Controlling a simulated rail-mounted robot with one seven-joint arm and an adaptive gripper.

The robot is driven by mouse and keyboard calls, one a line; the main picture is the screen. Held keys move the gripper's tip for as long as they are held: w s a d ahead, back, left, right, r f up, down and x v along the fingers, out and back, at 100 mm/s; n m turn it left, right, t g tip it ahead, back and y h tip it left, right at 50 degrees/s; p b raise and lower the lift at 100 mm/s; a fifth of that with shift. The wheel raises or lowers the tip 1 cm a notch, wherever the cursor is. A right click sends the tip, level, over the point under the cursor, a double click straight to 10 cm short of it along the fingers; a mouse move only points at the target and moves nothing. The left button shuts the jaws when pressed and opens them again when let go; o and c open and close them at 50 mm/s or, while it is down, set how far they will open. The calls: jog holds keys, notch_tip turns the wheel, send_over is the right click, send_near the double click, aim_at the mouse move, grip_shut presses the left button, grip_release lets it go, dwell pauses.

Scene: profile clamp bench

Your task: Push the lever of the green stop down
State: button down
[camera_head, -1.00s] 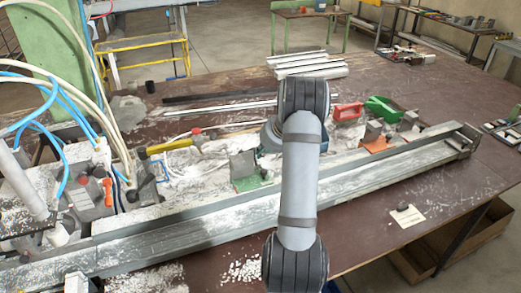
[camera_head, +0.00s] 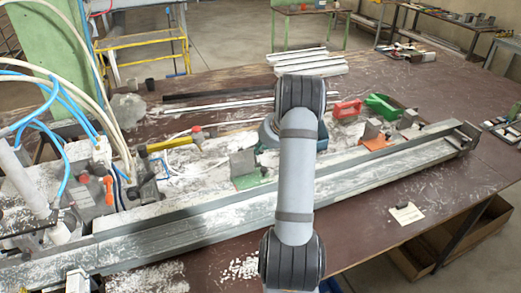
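The green stop (camera_head: 246,181) sits on the bench left of my arm, behind the long metal channel. It has a green base plate with an upright grey block (camera_head: 243,162) on it. Its lever is not clear at this size; small dark parts show at its right side, close to my arm. My arm (camera_head: 297,165) rises in front of the bench and bends away at the top. My gripper is hidden behind the arm, so its fingers and any contact with the stop do not show.
The long metal channel (camera_head: 360,187) runs across the bench front. An orange stop (camera_head: 374,143), a red handle (camera_head: 346,109) and a green scoop-like part (camera_head: 383,107) lie to the right. Clamps and blue hoses (camera_head: 62,120) crowd the left. White bars (camera_head: 308,63) lie behind.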

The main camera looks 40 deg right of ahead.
jog(key=shift+w, duration=0.35)
jog(key=shift+w+d+f+p, duration=0.2)
jog(key=shift+w+f+p, duration=0.2)
jog(key=shift+w, duration=0.25)
jog(key=shift+w+d+f+p, duration=0.25)
jog(key=shift+w+f+p, duration=0.1)
jog(key=shift+w, duration=0.25)
jog(key=shift+w+d+f+p, duration=0.2)
jog(key=shift+w+f+p, duration=0.2)
jog(key=shift+w, duration=0.25)
jog(key=shift+w+f, duration=0.25)
jog(key=shift+f, duration=0.05)
jog(key=shift+d, duration=0.1)
